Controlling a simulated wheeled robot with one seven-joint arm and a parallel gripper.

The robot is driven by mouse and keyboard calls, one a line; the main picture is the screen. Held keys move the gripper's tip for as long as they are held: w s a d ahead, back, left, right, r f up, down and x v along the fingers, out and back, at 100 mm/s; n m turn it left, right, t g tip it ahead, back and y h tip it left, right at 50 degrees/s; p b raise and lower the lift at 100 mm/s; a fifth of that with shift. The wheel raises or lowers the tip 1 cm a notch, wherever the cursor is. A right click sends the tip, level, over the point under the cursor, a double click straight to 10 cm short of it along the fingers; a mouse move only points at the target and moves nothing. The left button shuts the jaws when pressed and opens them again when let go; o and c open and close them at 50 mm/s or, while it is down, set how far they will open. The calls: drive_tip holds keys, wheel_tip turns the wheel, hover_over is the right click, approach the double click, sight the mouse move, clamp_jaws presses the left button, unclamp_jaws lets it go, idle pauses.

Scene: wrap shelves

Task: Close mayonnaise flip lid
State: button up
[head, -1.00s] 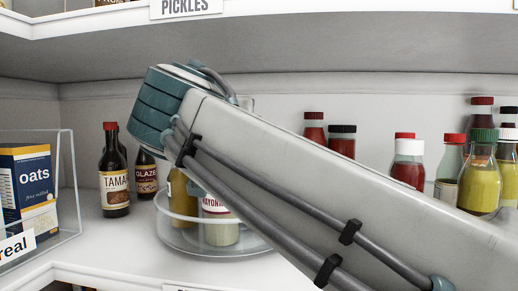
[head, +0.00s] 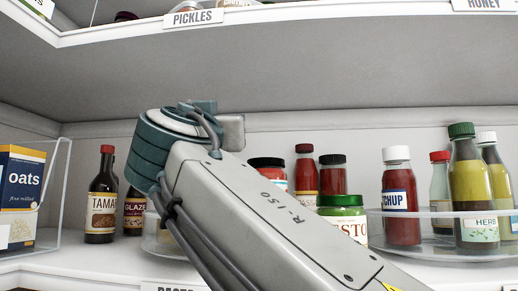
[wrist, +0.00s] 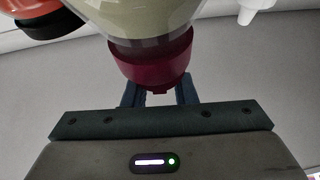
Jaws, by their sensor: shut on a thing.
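In the wrist view, a bottle with a pale yellow-green body (wrist: 160,20) and a dark red cap (wrist: 150,60) appears cap-down; it is likely the mayonnaise, though no label shows. The fingers of my gripper (wrist: 157,92) are at the two sides of this cap, shut on it. I cannot tell from this angle whether its flip lid is open or closed. In the head view, my arm hides the gripper and the mayonnaise.
A clear turntable (head: 375,238) holds a ketchup bottle (head: 402,200) and others at right. A pesto jar (head: 343,208) stands near my arm. A tamari bottle (head: 103,200) and a clear bin (head: 58,195) with oats are at left. A shelf with a pickles label (head: 193,18) is overhead.

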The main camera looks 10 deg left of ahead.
drive_tip(key=shift+w+a+f, duration=0.1)
drive_tip(key=shift+a+f, duration=0.15)
drive_tip(key=shift+f, duration=0.05)
idle(0.4)
drive_tip(key=o, duration=1)
drive_tip(key=shift+w, duration=0.1)
drive_tip(key=shift+d+r, duration=0.1)
drive_tip(key=shift+r, duration=0.05)
drive_tip(key=b+v, duration=0.3)
drive_tip(key=v, duration=1.1)
drive_tip(key=shift+b, duration=0.3)
